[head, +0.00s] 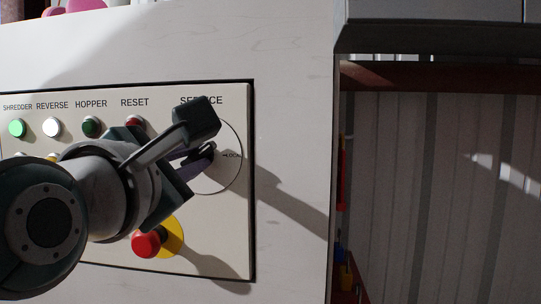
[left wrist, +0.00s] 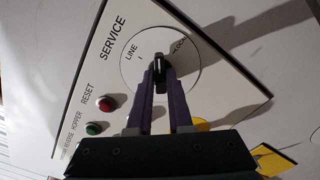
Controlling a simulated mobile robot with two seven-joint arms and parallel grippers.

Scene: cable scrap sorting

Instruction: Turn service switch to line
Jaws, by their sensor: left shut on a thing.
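The service switch is a round white dial (head: 228,178) at the right of the control panel, under the SERVICE label. In the left wrist view, the dial (left wrist: 185,85) carries the words LINE and LOCAL. Its black knob (left wrist: 159,66) points between the two words. My left gripper (left wrist: 160,80) is shut on the knob, with a purple finger on either side. In the head view, my left gripper (head: 205,156) covers the dial's left part and the LINE word; LOCAL shows at the right. My right gripper is not in view.
A green lit button (head: 17,128), a white button (head: 52,127), a dark green button (head: 91,127) and a red RESET button (head: 135,123) line the panel's top. A red emergency button (head: 146,243) on yellow sits just below my gripper. Right of the white cabinet is open space.

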